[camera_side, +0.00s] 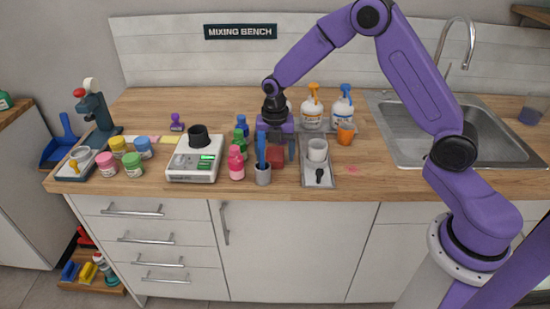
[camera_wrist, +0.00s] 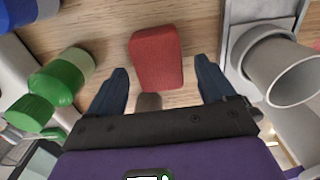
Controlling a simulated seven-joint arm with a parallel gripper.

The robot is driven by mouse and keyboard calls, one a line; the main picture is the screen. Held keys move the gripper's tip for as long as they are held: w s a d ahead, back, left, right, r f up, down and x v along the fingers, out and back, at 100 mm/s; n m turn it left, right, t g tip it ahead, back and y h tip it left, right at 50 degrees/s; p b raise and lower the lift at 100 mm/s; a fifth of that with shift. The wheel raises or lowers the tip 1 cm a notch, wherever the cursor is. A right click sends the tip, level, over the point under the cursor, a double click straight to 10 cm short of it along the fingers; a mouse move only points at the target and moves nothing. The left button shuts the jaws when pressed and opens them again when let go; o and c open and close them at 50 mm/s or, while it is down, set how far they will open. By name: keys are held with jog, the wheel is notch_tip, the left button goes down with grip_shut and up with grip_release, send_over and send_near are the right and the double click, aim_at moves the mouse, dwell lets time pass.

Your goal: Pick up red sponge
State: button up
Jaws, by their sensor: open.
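The red sponge (camera_wrist: 157,60) lies on the wooden counter in the wrist view, just ahead of my gripper and roughly centred between its fingers. In the side view the red sponge (camera_side: 276,157) shows below my gripper, partly hidden by the fingers and by a grey cup in front. My gripper (camera_wrist: 160,88) is open, with one dark finger on each side of the sponge's near end. Nothing is held. In the side view my gripper (camera_side: 275,150) points down, low over the counter. I cannot tell whether the fingers touch the sponge.
A grey tray (camera_side: 320,182) with a white cup (camera_side: 317,150) is close on the right. The sink (camera_side: 490,135) is far right.

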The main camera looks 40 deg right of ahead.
jog(key=c, duration=1.2)
jog(key=shift+r, duration=0.1)
jog(key=shift+r, duration=0.55)
jog(key=s+r, duration=0.4)
jog(key=s+d+r, duration=0.1)
jog(key=s+r, duration=0.2)
jog(key=s, duration=0.2)
jog(key=s+r, duration=0.4)
jog(key=s, duration=0.1)
jog(key=shift+d+r, duration=0.15)
jog(key=shift+r, duration=0.15)
